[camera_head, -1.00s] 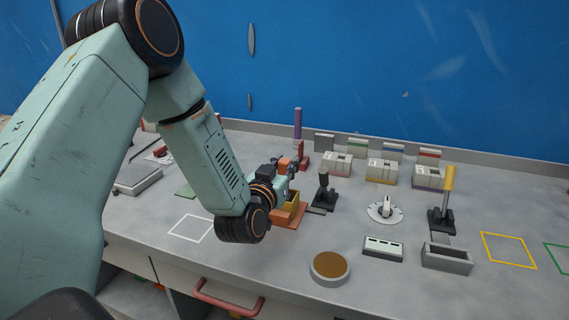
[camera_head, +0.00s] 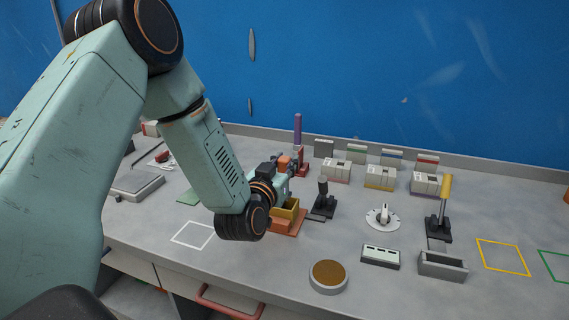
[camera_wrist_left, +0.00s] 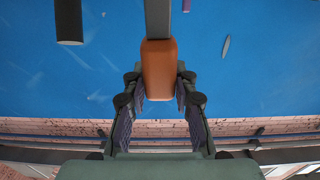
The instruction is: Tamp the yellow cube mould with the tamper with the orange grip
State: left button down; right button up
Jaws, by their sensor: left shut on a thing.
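In the left wrist view the orange grip (camera_wrist_left: 158,70) sits between the two fingers (camera_wrist_left: 158,88), with a grey shaft running up out of the picture. The tamper's foot is not clearly visible in the head view. My right gripper is not in view.
A round brown-filled dish (camera_head: 328,275) lies in front. Three-part moulds (camera_head: 380,177), a yellow-handled tool (camera_head: 444,195) and a grey trough (camera_head: 442,264) are to the right. A white outlined square (camera_head: 193,235) is bare.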

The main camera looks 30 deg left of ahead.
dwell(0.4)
pick_arm(q)
jog(key=shift+f+b, duration=1.45)
jog(key=shift+f, duration=0.25)
jog(key=shift+r+p, duration=1.8)
jog(key=shift+r, duration=0.1)
jog(key=shift+f, duration=0.2)
jog(key=shift+f+b, duration=1.45)
jog(key=shift+f, duration=0.25)
